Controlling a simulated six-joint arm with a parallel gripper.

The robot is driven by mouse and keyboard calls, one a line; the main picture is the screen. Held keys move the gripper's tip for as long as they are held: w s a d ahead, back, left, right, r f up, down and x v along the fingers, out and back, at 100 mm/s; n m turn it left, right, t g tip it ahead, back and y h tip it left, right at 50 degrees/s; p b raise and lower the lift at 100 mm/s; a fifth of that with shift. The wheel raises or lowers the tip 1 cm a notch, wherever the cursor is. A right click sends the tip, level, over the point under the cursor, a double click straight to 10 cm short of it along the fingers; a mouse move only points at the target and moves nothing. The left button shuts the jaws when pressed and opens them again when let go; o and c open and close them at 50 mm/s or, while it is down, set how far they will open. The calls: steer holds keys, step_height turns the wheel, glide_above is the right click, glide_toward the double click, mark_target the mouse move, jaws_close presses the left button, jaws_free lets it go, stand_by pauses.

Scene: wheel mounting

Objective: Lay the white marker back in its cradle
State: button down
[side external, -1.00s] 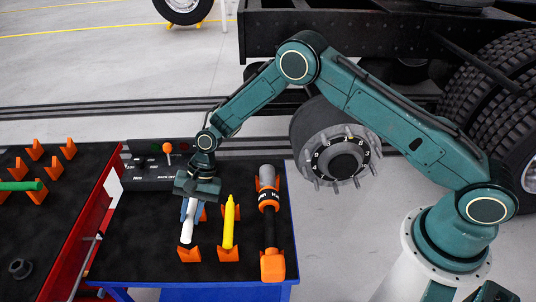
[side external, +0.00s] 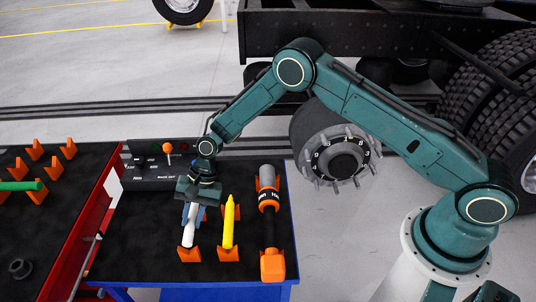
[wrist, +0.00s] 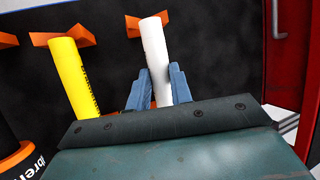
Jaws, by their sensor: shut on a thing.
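The white marker (side external: 189,228) is at the left of the yellow marker on the dark cart top. My gripper (side external: 191,212) is shut on it, with blue fingers on both sides, as the wrist view also shows (wrist: 158,88). The near orange cradle piece (side external: 189,255) is at the marker's lower end; it shows behind the marker's far end in the wrist view (wrist: 133,27). Another orange piece is mostly hidden behind the fingers. I cannot tell whether the marker touches the cradle or hangs just above it.
The yellow marker (side external: 228,222) lies in its own orange cradle close to the right. Beyond it is a black and orange tool (side external: 268,215). A dark control box (side external: 155,170) stands behind. A red cart side (side external: 85,235) is to the left.

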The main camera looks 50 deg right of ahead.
steer(key=shift+f, duration=0.65)
stand_by(0.6)
steer(key=c, duration=1.2)
jaws_free()
steer(key=shift+o, duration=0.2)
steer(key=shift+d+r, duration=0.1)
steer(key=shift+r, duration=0.05)
steer(key=v, duration=1.3)
steer(key=shift+d+r, duration=0.15)
steer(key=shift+r, duration=0.05)
